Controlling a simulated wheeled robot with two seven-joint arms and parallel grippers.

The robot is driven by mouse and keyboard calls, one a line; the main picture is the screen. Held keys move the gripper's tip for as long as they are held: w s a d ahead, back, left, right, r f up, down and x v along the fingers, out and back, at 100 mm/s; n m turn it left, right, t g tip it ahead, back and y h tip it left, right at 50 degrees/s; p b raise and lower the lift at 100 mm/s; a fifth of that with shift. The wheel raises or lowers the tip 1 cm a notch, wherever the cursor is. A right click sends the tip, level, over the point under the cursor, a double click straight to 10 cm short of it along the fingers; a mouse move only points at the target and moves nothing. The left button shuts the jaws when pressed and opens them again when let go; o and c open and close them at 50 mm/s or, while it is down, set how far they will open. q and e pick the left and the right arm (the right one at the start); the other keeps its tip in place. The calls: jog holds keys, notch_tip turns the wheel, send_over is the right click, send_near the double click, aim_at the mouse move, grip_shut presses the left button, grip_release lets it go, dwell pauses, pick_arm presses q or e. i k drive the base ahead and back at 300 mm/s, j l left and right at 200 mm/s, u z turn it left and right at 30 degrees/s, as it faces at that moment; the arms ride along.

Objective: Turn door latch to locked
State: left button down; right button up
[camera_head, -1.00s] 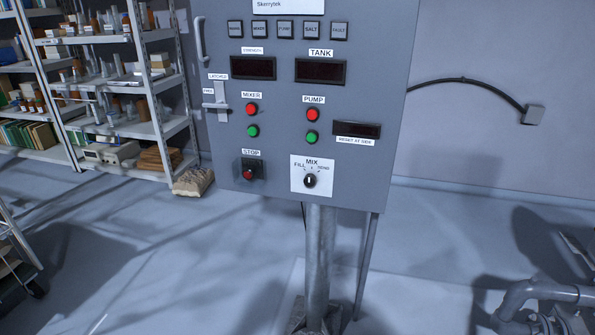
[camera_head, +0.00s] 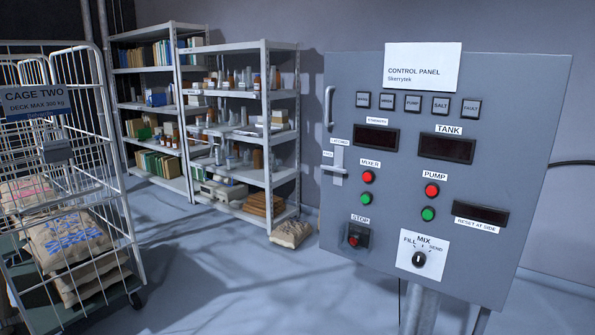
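The grey control panel (camera_head: 440,130) stands at the right of the head view. On its left edge is a pale latch (camera_head: 338,163), made of an upright piece and a bar across its lower part that sticks out to the left. A small label reading LATCHED (camera_head: 340,141) sits above it, and a smaller label, apparently FREE (camera_head: 327,154), sits to its left. The bar lies roughly level, not upright. A pale vertical handle (camera_head: 329,108) is above the latch. Neither of my grippers is in view, and nothing touches the latch.
A wire roll cage (camera_head: 117,200) marked CAGE TWO holds sacks at the left. Shelves (camera_head: 268,130) with bottles and boxes stand behind, with a sack (camera_head: 290,234) on the floor beside them. The floor (camera_head: 215,285) between cage and panel is clear.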

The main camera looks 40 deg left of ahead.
aim_at(337, 167)
jog(key=u, duration=1)
jog(key=j, duration=0.15)
jog(key=i+z, duration=0.05)
jog(key=i, duration=0.05)
